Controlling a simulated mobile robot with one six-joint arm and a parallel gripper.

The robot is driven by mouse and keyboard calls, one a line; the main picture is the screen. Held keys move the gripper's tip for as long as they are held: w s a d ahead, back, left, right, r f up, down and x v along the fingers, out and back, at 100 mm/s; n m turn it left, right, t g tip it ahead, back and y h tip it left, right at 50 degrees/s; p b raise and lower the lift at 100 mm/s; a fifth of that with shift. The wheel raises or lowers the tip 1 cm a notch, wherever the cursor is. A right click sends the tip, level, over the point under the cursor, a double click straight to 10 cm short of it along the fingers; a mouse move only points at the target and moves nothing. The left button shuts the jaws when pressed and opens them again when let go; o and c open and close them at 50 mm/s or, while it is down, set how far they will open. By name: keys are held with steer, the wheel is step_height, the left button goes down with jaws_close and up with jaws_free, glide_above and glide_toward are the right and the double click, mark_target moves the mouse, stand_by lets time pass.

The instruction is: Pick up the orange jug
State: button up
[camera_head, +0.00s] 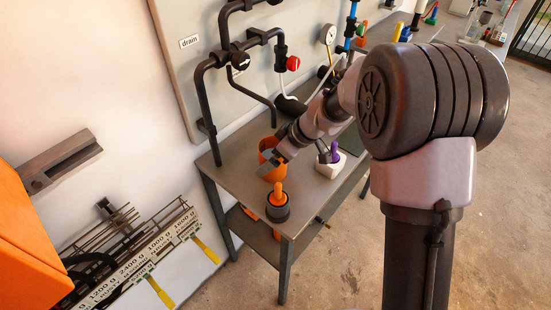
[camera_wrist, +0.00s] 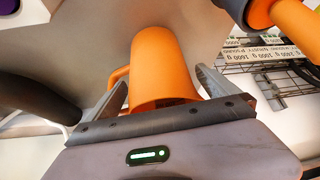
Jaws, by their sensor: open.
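The orange jug (camera_head: 266,147) stands on the grey table near the wall in the head view, partly hidden by my gripper (camera_head: 272,163). In the wrist view the jug (camera_wrist: 160,62) fills the middle, with its handle (camera_wrist: 117,76) on the left side. My gripper (camera_wrist: 162,78) is open, with one finger on each side of the jug. The left finger is near the handle. I cannot tell whether either finger touches the jug.
A black cylinder with an orange handle (camera_head: 278,207) stands at the table's front corner; it also shows in the wrist view (camera_wrist: 262,12). A white block with a purple item (camera_head: 332,164) is to the right. Black pipes (camera_head: 207,110) run down the wall behind.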

steer(key=shift+s+r, duration=0.1)
steer(key=shift+r, duration=0.1)
steer(key=shift+c, duration=1.3)
steer(key=c, duration=1.8)
steer(key=shift+r, duration=0.1)
steer(key=shift+c, duration=0.2)
